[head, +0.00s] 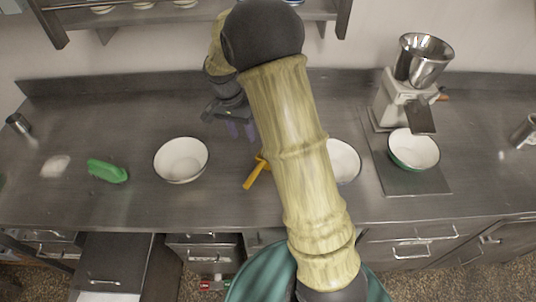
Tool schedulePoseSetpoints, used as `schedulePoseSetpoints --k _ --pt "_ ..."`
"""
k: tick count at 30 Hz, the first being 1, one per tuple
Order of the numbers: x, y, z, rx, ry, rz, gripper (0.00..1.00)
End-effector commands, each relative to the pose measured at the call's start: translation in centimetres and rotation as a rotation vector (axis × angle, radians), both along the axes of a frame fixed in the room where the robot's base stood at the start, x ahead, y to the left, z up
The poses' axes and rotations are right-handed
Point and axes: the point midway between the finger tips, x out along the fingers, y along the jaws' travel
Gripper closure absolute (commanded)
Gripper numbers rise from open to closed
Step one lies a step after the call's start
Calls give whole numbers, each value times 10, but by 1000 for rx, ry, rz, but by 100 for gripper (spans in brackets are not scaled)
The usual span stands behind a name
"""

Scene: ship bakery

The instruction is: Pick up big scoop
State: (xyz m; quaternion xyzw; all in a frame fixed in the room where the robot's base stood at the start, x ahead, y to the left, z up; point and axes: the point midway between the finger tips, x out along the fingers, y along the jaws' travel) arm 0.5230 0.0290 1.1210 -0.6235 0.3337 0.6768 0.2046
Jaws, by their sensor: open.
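A yellow-orange tool (256,172) with a handle lies on the metal counter in the middle, partly hidden behind my arm. It may be the big scoop, but its full shape is not visible. A green object (107,170) lies at the left of the counter; I cannot tell if it is a scoop. My gripper (241,131) is open, with purplish fingertips pointing down. It appears above the counter, beyond the yellow-orange tool and up and to the right of the left white bowl. Nothing is seen between its fingers.
A white bowl (181,160) stands left of the tool; another bowl (344,161) is partly behind my arm. A scale or grinder (399,103) and a green-white bowl (413,150) stand at right. Metal cups (18,124) sit near the ends. A shelf (120,17) hangs above.

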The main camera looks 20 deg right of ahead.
Motion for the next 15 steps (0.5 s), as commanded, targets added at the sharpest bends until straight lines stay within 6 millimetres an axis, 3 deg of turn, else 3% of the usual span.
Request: schedulePoseSetpoints --k 8,15 --pt "-1 -1 -4 1 1 2 58" --pt "-7 -6 -37 1 5 1 58"
